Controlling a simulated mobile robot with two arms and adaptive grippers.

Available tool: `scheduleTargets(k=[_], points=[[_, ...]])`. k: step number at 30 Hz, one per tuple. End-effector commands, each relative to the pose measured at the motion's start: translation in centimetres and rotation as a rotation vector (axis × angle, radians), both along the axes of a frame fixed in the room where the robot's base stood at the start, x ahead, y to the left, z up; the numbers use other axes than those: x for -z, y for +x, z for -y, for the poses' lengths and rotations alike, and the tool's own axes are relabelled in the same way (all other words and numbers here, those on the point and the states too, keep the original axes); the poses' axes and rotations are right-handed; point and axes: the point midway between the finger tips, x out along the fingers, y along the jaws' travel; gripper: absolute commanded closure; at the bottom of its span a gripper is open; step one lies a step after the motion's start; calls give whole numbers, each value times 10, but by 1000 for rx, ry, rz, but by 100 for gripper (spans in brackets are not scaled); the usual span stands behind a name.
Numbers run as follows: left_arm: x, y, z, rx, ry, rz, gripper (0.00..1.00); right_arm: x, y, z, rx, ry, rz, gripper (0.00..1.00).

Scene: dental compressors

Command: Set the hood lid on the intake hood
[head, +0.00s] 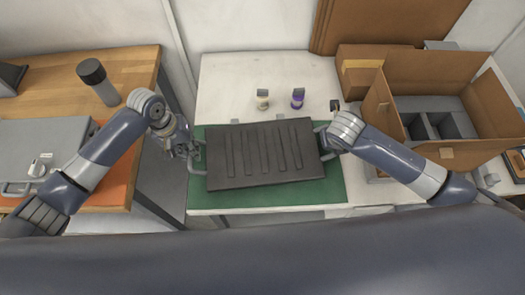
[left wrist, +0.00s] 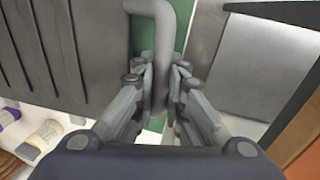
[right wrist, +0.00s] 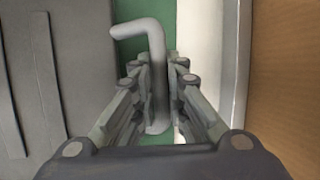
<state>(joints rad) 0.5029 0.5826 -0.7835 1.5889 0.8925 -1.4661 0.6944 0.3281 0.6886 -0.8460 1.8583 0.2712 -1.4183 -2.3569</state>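The hood lid (head: 260,152) is a flat dark grey panel with raised ribs and a bent bar handle at each end. It lies level over the green mat (head: 335,188) on the white table. My left gripper (head: 190,150) is shut on the left handle, which shows between its fingers in the left wrist view (left wrist: 162,65). My right gripper (head: 328,140) is shut on the right handle, which shows in the right wrist view (right wrist: 156,70). I cannot tell whether the lid rests on something or hangs slightly above. No intake hood is recognisable; the lid hides what is below.
An open cardboard box (head: 440,80) with grey dividers is at the right. A wooden bench (head: 135,75) at the left holds a flask (head: 98,82) and a grey case (head: 45,142).

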Motion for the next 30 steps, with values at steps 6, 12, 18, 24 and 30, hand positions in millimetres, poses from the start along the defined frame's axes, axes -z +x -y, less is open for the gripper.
scheduleTargets(k=[6, 12, 18, 24, 30], points=[[0, 0, 0, 0, 0, 0, 100, 0, 0, 0, -1, 0, 1, 100], [-2, 1, 0, 1, -1, 2, 100, -2, 1, 0, -1, 0, 3, 100], [-8, 1, 0, -1, -1, 3, 100, -7, 1, 0, 0, -1, 3, 100], [-23, 1, 0, 0, -1, 2, 100, -22, 1, 0, 0, -1, 3, 100], [-41, 1, 0, 0, 0, 2, 100, -41, 1, 1, 0, -2, 3, 100]])
